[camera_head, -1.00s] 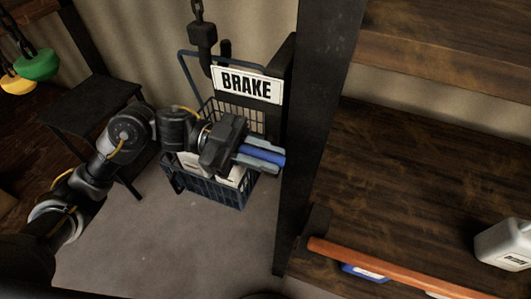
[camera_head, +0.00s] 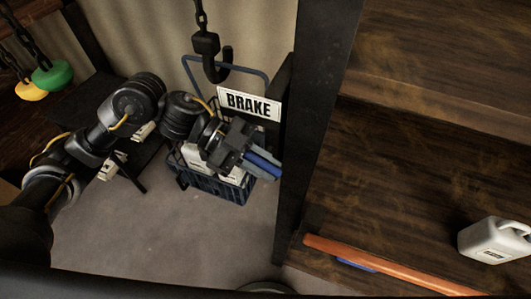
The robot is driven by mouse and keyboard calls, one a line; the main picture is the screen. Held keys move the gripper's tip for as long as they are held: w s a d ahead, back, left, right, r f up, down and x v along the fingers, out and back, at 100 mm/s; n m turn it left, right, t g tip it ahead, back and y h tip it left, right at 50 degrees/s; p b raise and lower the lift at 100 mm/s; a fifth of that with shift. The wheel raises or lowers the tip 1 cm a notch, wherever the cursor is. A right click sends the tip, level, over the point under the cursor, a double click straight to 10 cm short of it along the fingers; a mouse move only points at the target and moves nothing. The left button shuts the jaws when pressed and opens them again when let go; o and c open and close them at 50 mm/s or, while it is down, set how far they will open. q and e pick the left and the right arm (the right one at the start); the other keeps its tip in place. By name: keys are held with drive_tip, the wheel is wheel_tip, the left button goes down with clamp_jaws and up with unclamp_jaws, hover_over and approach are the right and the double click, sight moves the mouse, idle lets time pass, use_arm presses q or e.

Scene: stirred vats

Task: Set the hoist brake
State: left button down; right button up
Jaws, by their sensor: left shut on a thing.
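The white BRAKE sign (camera_head: 249,104) is on the dark post, right of the hanging hook. My left gripper (camera_head: 262,164) is below the sign, in front of the crate and close to the dark post. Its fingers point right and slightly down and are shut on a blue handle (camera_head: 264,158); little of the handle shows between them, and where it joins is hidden. The black hoist hook (camera_head: 219,68) hangs on its chain above the wire-handled blue crate (camera_head: 215,187), which holds white containers partly hidden by my gripper. My right gripper is not in view.
The dark post (camera_head: 318,120) stands just right of my left gripper. Wooden shelves (camera_head: 400,190) fill the right, with a white jug (camera_head: 492,241) and an orange bar (camera_head: 385,264). Green (camera_head: 53,77) and yellow (camera_head: 31,90) pulls hang at left. Floor (camera_head: 180,230) below the crate is clear.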

use_arm(q)
drive_tip(key=shift+r+t+y+p, duration=0.15)
drive_tip(key=shift+t+y+p, duration=0.15)
drive_tip(key=shift+y+p, duration=0.7)
drive_tip(key=c, duration=1.3)
unclamp_jaws()
drive_tip(key=shift+f, duration=0.2)
drive_tip(key=b+v, duration=0.3)
drive_tip(key=v, duration=0.8)
